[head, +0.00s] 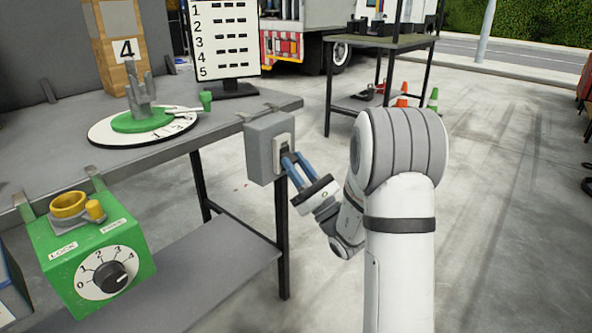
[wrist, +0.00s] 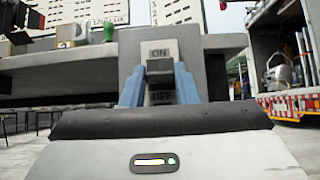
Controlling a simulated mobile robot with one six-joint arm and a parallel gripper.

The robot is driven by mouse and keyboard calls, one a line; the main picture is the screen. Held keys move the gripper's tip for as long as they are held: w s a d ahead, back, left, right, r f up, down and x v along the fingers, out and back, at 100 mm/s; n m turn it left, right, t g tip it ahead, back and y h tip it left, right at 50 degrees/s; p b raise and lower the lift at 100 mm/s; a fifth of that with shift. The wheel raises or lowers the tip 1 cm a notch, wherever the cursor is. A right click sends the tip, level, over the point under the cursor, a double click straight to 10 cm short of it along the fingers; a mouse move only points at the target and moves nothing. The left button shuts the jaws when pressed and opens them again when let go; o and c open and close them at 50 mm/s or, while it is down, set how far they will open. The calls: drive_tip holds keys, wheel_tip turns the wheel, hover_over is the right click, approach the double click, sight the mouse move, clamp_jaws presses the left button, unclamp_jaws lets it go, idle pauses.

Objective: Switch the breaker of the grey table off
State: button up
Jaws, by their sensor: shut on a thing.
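The breaker is a grey box (head: 265,150) fixed at the right front corner of the grey table (head: 225,118). Its light switch plate (wrist: 160,48) faces my gripper in the wrist view, with ON at the top and OFF below. The fingers (wrist: 159,84) hide the lower sides of the plate.
A green dial box (head: 90,255) hangs on the table's front edge at left. A round board with a green piece (head: 140,120) and a numbered sign (head: 222,40) stand on the tabletop. Another table (head: 380,41) and cones (head: 433,98) are behind. The floor at right is clear.

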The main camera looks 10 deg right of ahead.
drive_tip(key=shift+a, duration=0.1)
drive_tip(key=o, duration=1)
